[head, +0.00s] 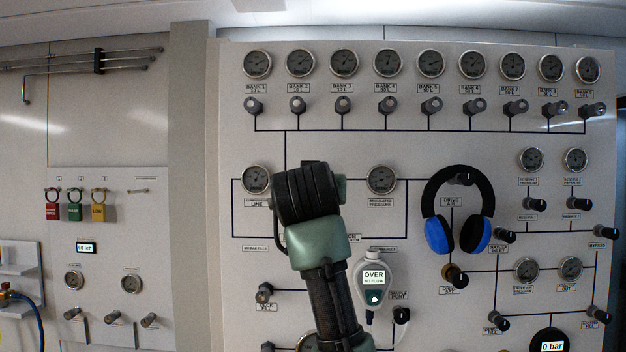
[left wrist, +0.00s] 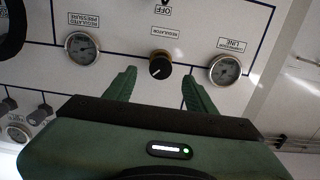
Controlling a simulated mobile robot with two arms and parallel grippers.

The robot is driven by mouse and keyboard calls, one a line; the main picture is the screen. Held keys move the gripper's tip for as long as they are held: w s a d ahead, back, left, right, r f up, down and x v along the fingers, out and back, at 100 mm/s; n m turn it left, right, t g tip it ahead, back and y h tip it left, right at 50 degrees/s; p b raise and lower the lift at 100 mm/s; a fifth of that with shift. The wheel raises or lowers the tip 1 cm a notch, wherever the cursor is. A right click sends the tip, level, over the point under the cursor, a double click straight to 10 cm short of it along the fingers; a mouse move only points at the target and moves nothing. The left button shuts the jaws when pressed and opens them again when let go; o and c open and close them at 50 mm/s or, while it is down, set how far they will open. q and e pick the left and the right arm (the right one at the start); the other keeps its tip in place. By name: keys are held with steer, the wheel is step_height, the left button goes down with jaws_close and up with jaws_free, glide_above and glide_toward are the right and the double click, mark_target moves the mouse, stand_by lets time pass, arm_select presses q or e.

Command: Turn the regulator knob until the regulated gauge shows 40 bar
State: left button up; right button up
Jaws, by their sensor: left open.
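The regulator knob (left wrist: 159,67) shows in the left wrist view, black with a white pointer line and a brass collar. The view is upside down. My left gripper (left wrist: 158,75) is open, with one green finger to each side of the knob in the picture; I cannot tell whether the tips reach it. The regulated pressure gauge (head: 382,180) is right of my arm in the head view; it also shows in the left wrist view (left wrist: 82,47). Its reading is too small to tell. In the head view my left wrist hides the knob and fingers. My right gripper is not in view.
The line gauge (head: 257,180) is left of my wrist. A headset with blue ear pads (head: 457,212) hangs right of the regulated gauge. A white handheld meter reading OVER (head: 374,279) is close right of my forearm. Rows of gauges and valve knobs fill the panel above.

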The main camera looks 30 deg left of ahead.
arm_select(q)
steer(key=r+p+x, duration=0.1)
steer(key=p+x, duration=0.3)
steer(key=x, duration=0.3)
steer(key=shift+w+a+p, duration=0.2)
steer(key=shift+a+p, duration=0.15)
jaws_close()
steer(key=shift+n, duration=0.6)
jaws_free()
